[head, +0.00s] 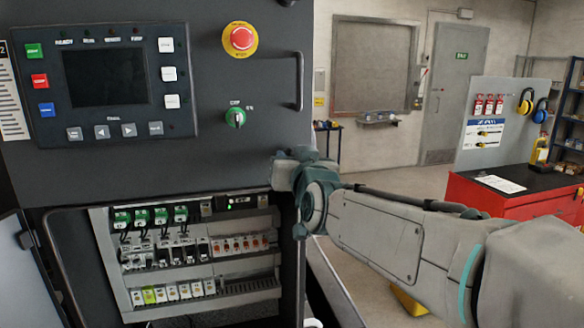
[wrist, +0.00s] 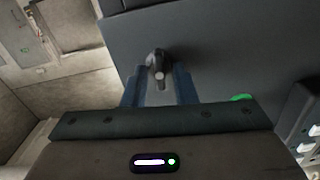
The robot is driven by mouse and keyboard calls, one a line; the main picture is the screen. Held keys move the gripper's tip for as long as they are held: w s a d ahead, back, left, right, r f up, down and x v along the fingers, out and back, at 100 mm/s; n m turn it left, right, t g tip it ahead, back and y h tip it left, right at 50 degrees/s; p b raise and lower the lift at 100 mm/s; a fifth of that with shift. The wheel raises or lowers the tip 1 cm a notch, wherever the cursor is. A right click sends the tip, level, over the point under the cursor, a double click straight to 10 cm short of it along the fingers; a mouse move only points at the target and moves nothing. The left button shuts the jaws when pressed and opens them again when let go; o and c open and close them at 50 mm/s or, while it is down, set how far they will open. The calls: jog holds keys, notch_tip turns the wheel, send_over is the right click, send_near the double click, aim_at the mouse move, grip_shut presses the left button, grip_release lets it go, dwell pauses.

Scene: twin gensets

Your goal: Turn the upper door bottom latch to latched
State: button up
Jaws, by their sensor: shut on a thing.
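The upper door (head: 205,100) is a dark grey panel and looks closed or nearly so; I cannot tell exactly. In the wrist view its dark face (wrist: 225,50) fills the upper right. The bottom latch (wrist: 158,66) is a small dark knob-like handle with a paler end, standing out from the door near its edge. My gripper's two blue fingers (wrist: 158,88) stand either side of it, and the gripper is shut on it. In the head view my gripper (head: 283,168) is at the door's lower right corner and hides the latch. The latch's exact angle is hard to tell.
Below is an open bay with breakers and terminals (head: 190,250). A red tool cabinet (head: 500,200) stands right, with open floor between.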

jog(key=m+b, duration=0.4)
jog(key=m, duration=0.4)
jog(key=m+b, duration=0.5)
jog(key=m, duration=0.3)
jog(key=shift+d+f, duration=0.2)
jog(key=shift+m, duration=0.4)
jog(key=o, duration=1)
jog(key=shift+w, duration=0.1)
jog(key=shift+c, duration=0.2)
